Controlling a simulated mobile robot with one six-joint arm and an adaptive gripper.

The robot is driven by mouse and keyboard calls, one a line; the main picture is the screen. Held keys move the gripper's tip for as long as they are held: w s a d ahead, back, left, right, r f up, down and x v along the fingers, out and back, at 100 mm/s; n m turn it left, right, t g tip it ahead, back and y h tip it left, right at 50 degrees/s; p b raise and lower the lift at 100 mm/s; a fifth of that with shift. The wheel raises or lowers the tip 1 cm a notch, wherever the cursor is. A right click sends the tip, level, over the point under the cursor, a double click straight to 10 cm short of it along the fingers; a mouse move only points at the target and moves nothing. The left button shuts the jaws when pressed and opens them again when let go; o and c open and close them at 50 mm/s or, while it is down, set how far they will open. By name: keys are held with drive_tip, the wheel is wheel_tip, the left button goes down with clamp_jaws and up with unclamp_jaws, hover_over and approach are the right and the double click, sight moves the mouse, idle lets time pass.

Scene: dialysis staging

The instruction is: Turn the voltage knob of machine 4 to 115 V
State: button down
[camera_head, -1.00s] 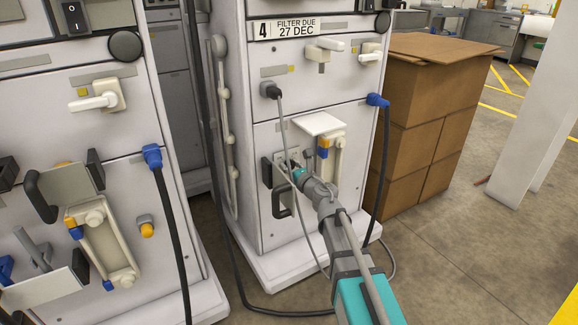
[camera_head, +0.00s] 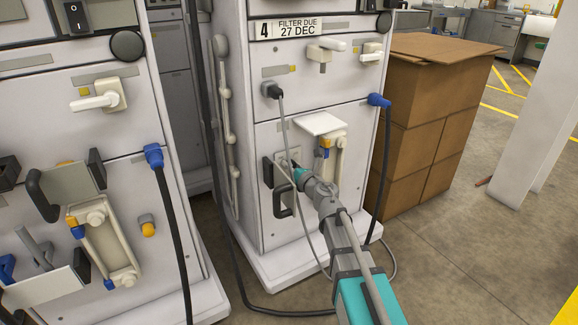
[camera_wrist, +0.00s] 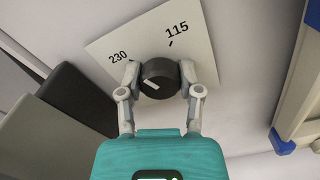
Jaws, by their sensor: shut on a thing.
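My gripper (camera_wrist: 160,75) is shut on the knob, with one finger on each side. A pale mark shows on the knob's near face, towards its lower left; which label it belongs to is unclear. In the head view, my gripper (camera_head: 296,170) hides most of the knob.
A grey cable (camera_head: 283,125) hangs from machine 4 close to my gripper. A white shelf (camera_head: 318,123) juts out above it. A black handle (camera_head: 283,200) is just below. Another machine (camera_head: 120,130) stands at the left, and cardboard boxes (camera_head: 415,140) stand at the right.

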drive_tip(key=m, duration=0.7)
drive_tip(key=shift+s, duration=0.25)
drive_tip(key=m, duration=0.6)
drive_tip(key=shift+f, duration=0.1)
drive_tip(key=shift+s, duration=0.1)
drive_tip(key=shift+c, duration=1.7)
unclamp_jaws()
drive_tip(key=shift+o, duration=0.4)
drive_tip(key=shift+w+m, duration=0.2)
drive_tip(key=shift+m, duration=0.1)
drive_tip(key=shift+d, duration=0.1)
drive_tip(key=v, duration=1.2)
